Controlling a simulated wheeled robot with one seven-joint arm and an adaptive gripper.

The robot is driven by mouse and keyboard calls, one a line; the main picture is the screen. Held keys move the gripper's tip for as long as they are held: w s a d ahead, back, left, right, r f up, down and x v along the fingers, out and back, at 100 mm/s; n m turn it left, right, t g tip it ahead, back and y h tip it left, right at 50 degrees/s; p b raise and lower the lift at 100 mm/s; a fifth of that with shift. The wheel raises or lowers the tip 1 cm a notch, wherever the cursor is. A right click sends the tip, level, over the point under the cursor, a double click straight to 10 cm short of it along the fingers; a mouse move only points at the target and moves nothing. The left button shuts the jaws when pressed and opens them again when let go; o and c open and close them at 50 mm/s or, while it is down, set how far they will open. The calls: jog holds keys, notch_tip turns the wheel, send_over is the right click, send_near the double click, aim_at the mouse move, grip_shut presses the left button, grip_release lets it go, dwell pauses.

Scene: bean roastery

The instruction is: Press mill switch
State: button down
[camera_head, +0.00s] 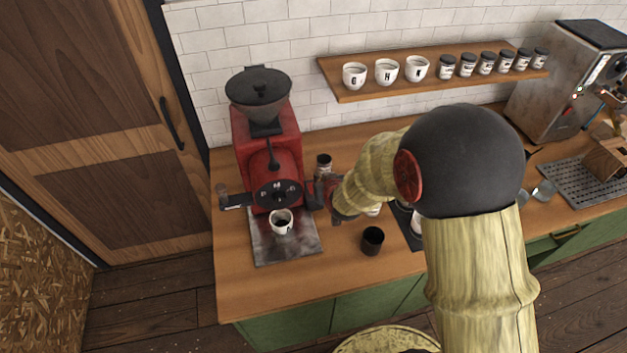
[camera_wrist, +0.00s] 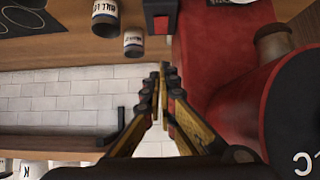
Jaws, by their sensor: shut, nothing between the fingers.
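The red mill (camera_head: 268,140) stands at the left of the counter, with a dark hopper and a black lettered disc on its front. In the wrist view its red side (camera_wrist: 215,50) fills the upper right. A small dark block with a red face (camera_wrist: 161,22), which looks like the mill switch, shows beside that red side. My gripper (camera_head: 331,190) is at the mill's right side in the head view. In the wrist view my gripper (camera_wrist: 163,72) has its fingertips together and empty, just below the block in the picture. I cannot tell whether they touch it.
A white cup (camera_head: 281,222) sits on the metal tray (camera_head: 297,245) under the mill. A dark cup (camera_head: 372,240) stands on the counter (camera_head: 340,280). Labelled tins (camera_wrist: 105,18) stand near my gripper. A wall shelf (camera_head: 350,92) holds cups and jars. An espresso machine (camera_head: 560,85) stands right.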

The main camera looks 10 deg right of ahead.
jog(key=shift+w, duration=0.15)
jog(key=x, duration=0.9)
jog(key=shift+w+f, duration=0.2)
jog(key=shift+f, duration=0.05)
jog(key=shift+w+f, duration=0.2)
jog(key=shift+f, duration=1.05)
jog(key=shift+w+f, duration=0.1)
jog(key=shift+f, duration=0.65)
jog(key=shift+w+f+b, duration=0.2)
jog(key=shift+f+b, duration=0.3)
jog(key=shift+b, duration=0.5)
jog(key=shift+r, duration=0.15)
